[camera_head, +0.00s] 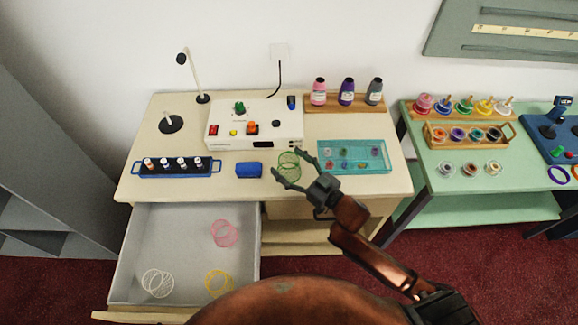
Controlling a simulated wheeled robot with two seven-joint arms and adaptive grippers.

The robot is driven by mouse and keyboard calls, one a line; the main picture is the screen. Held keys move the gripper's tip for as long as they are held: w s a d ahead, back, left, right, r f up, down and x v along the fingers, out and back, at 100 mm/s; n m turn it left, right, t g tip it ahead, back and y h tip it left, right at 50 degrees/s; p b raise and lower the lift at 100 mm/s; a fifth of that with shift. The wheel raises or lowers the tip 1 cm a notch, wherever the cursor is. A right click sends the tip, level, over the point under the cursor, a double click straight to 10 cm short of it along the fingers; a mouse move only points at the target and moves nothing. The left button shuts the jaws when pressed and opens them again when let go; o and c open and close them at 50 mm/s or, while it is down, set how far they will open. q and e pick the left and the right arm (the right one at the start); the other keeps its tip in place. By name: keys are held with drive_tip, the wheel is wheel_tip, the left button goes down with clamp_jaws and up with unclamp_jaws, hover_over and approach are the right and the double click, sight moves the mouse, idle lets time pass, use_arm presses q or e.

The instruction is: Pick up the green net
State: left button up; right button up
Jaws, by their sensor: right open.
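The green net (289,160) is a small open mesh cylinder. It lies on the cream counter between a blue block and a teal tray. My right gripper (287,168) comes in from the lower right with its fingers spread open around the net's near part. One finger is to the left below the net and the other is at its upper right. I cannot tell whether either finger touches it. My left gripper does not show.
An open drawer (190,212) juts out in front, holding pink, white and yellow nets. The blue block (249,170) is close on the left, the teal tray (376,169) close on the right. A white control box (255,143) stands behind.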

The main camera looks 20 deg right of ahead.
drive_tip(key=shift+c, duration=0.4)
drive_tip(key=c, duration=0.8)
